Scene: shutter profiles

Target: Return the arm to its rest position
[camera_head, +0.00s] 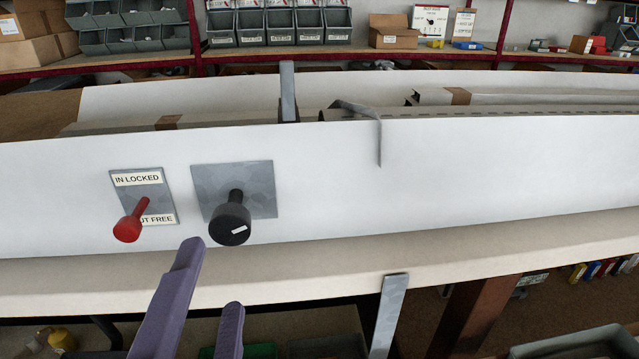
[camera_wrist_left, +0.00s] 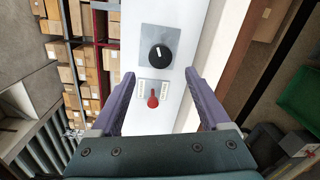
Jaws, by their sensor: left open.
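My left gripper (camera_head: 211,275) is open and empty, with purple fingers, low in front of the white panel. It also shows in the left wrist view (camera_wrist_left: 162,85), its two fingers spread on either side of a red-knobbed lever. The red lever (camera_head: 128,228) sticks out from a small plate labelled "IN LOCKED" and "OUT FREE", partly covered by the lever. A black knob (camera_head: 231,224) with a white mark sits on a square grey plate (camera_head: 262,178) to its right. In the head view the fingers are apart from both controls. My right gripper is not in view.
The long white panel (camera_head: 480,165) stands on a pale bench edge (camera_head: 520,240). A metal upright (camera_head: 389,315) is clamped at the front edge. Long profiles (camera_head: 540,97) lie behind the panel. Shelves with grey bins (camera_head: 322,25) and cardboard boxes (camera_head: 393,32) stand at the back.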

